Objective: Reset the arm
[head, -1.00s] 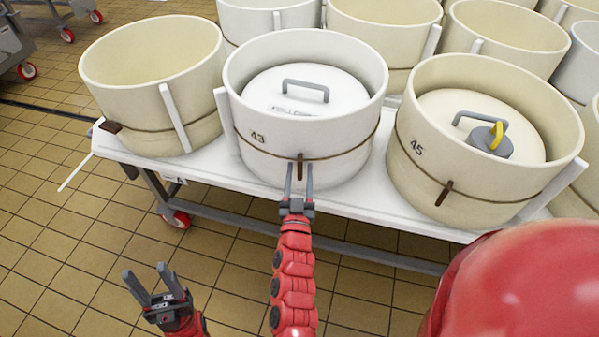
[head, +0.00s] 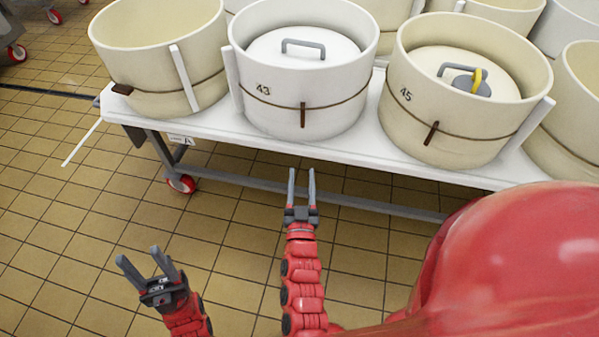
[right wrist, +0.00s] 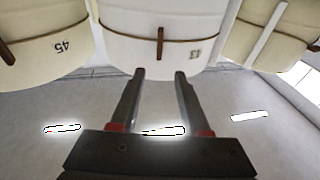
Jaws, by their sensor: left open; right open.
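My right gripper (head: 301,186) is open and empty in the middle of the head view. Its two fingers point toward the table's front edge, below the white vat marked 43 (head: 285,115). In the right wrist view its spread fingers (right wrist: 160,75) have nothing between them, and vat 43 (right wrist: 160,20) shows upside down beyond them. My left gripper (head: 148,264) is open and empty at the lower left of the head view, over the tiled floor. Neither gripper touches anything.
A white-topped table (head: 215,125) on red wheels carries several vats. An open cream vat (head: 150,90) stands left of vat 43, and vat 45 (head: 440,130), with a grey and yellow item on its lid, stands right. Tiled floor (head: 80,215) lies clear in front.

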